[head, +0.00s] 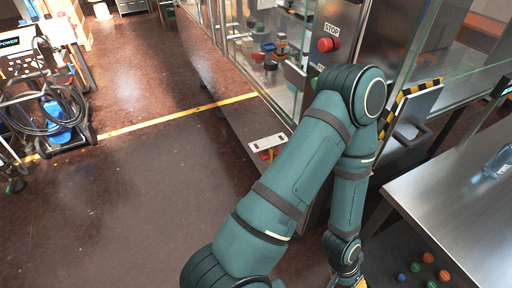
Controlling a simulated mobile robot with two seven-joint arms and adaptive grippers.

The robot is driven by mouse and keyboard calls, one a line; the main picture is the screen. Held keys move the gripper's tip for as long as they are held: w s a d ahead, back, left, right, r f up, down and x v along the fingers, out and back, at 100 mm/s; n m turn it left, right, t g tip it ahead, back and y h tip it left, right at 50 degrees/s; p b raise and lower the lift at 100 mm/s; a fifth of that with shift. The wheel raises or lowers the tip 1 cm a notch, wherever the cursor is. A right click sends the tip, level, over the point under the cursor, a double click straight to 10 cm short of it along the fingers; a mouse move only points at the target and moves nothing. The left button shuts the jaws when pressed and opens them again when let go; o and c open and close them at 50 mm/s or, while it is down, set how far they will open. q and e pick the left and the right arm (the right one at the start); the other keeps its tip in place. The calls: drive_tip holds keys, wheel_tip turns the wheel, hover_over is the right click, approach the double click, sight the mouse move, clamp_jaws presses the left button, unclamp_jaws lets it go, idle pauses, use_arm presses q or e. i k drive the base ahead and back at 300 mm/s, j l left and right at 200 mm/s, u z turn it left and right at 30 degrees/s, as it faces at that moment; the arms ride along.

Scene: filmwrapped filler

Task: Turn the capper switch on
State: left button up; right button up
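A grey machine column (345,25) stands at upper centre, with a red round button (325,45) below a STOP label. My teal arm (285,175) rises from the bottom, bends in front of the column and comes down again, hiding part of the machine. I cannot tell which of my arms it is. I cannot make out a switch marked for the capper. A small box with a pale plate (268,143) and red and yellow parts sits low, left of the arm.
A glass-walled machine (270,45) stands behind. A black-and-yellow striped panel (410,100) with a handle is right of my arm. A steel table (450,190) fills the right, with coloured balls below. A cable cart (50,110) stands left; the floor between is clear.

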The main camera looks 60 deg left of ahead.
sight(264, 155)
drive_tip(key=j, duration=2.2)
